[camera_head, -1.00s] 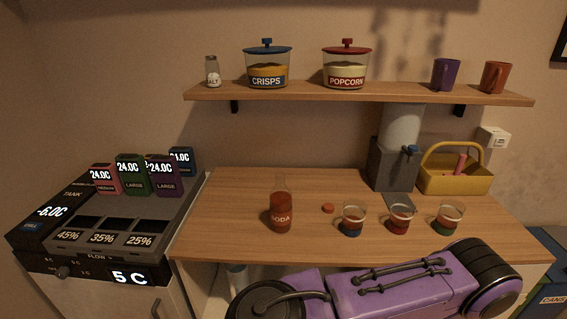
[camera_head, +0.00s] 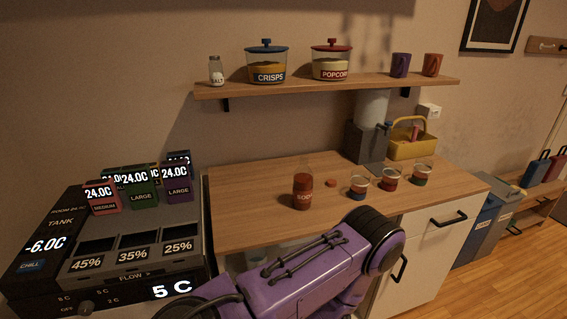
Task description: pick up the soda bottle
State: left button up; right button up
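The soda bottle (camera_head: 303,193) stands upright on the wooden counter (camera_head: 250,222), left of three small cups. It is reddish-brown with a "SODA" label and a clear, narrow neck. A small red cap (camera_head: 333,183) lies on the counter just right of it. A purple and black arm of mine crosses the lower middle of the view, in front of the counter and below the bottle. Neither of my grippers shows, and nothing touches the bottle.
Cups (camera_head: 358,186) stand close to the bottle's right. A grey dispenser (camera_head: 366,142) and a yellow basket (camera_head: 411,145) are behind them. A shelf (camera_head: 300,88) with jars hangs above. A dark cooling machine (camera_head: 120,245) stands at left. The counter left of the bottle is clear.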

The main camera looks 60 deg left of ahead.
aim_at(303, 180)
jog(key=u, duration=1.45)
